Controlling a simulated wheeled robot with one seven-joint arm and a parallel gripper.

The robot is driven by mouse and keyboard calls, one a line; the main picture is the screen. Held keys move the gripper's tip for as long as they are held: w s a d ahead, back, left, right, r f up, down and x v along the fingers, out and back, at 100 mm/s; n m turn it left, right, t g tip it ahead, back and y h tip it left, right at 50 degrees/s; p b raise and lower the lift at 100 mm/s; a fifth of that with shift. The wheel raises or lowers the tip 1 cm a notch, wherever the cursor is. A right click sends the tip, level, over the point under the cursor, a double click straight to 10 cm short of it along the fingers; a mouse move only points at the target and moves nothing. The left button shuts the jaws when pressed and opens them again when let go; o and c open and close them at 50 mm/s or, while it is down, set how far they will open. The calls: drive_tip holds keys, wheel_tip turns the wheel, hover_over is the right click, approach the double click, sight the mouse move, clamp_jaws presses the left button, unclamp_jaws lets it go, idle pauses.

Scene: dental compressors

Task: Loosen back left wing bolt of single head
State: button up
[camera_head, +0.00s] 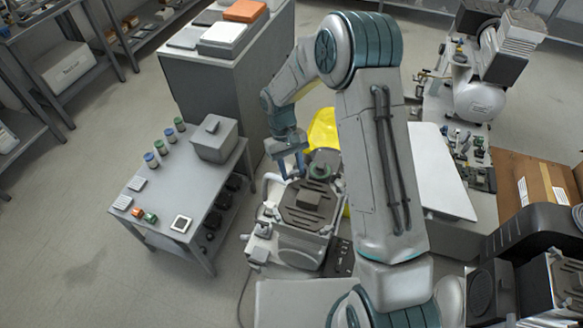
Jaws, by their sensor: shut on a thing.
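The single-head compressor (301,240) stands on the floor in the middle, with a dark ribbed plate (306,203) on top. My gripper (292,176) points down at the back left corner of this unit. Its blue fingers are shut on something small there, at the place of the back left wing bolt. The bolt itself is too small and too covered by the fingers to make out.
A grey table (174,210) with a box, jars and small parts stands close on the left. A tall grey cabinet (212,95) is behind it. A yellow object (323,129) lies behind the compressor. Another compressor (480,90) stands at back right. A cardboard box (533,188) is on the right.

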drive_tip(key=shift+w, duration=0.1)
idle(0.3)
drive_tip(key=o, duration=1)
drive_tip(key=shift+r, duration=0.1)
drive_tip(key=v, duration=1.3)
drive_tip(key=shift+a+r+b, duration=0.1)
drive_tip(key=shift+r+b, duration=0.2)
drive_tip(key=shift+r, duration=0.05)
